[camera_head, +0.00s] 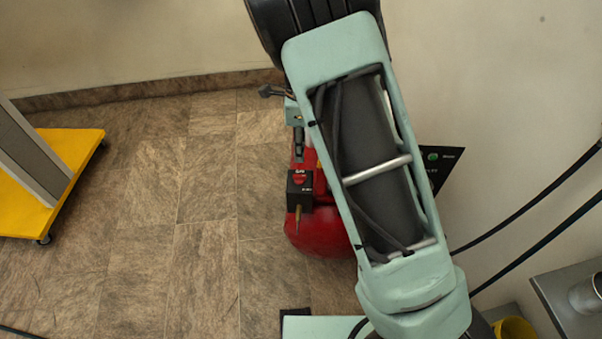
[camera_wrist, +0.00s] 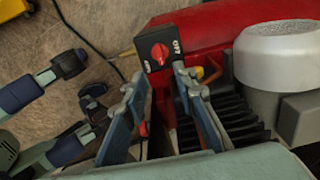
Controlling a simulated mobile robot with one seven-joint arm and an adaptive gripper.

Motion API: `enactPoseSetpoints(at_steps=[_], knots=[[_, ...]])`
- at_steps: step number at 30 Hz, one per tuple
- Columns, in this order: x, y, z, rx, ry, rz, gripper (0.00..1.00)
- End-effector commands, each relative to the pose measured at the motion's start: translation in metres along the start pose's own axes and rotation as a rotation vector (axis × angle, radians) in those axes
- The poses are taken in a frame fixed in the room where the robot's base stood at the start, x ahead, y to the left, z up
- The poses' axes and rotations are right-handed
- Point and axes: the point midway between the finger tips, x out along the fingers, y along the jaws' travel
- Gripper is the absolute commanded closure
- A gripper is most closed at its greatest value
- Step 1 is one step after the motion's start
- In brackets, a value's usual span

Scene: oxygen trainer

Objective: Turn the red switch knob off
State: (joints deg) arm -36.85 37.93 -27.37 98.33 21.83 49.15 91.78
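The red switch knob (camera_wrist: 159,53) sits on the face of a small black switch box (camera_wrist: 152,66) in the wrist view. An OFF label is at the right of the knob; another label at its lower left is hard to read. The box (camera_head: 299,202) also shows in the head view, with red on its upper part. My gripper (camera_wrist: 162,79) is open in the wrist view, its two fingertips apart at the near edge of the box, just short of the knob. I see nothing between the fingers' tips. In the head view my arm hides most of the gripper.
A red tank (camera_head: 318,236) lies beside the box, with a black finned part (camera_wrist: 232,118) and a pale round housing (camera_wrist: 278,57) to the right. A yellow wheeled cart (camera_head: 70,150) stands at left. The tiled floor (camera_head: 170,220) between is clear.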

Motion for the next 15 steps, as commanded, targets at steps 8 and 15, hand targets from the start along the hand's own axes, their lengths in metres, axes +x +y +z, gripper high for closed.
enactPoseSetpoints(at_steps=[8,15], knots=[[0.043,0.001,-0.001,0.002,0.002,0.003,0.74],[0.085,0.001,0.0,0.002,0.0,0.002,0.74]])
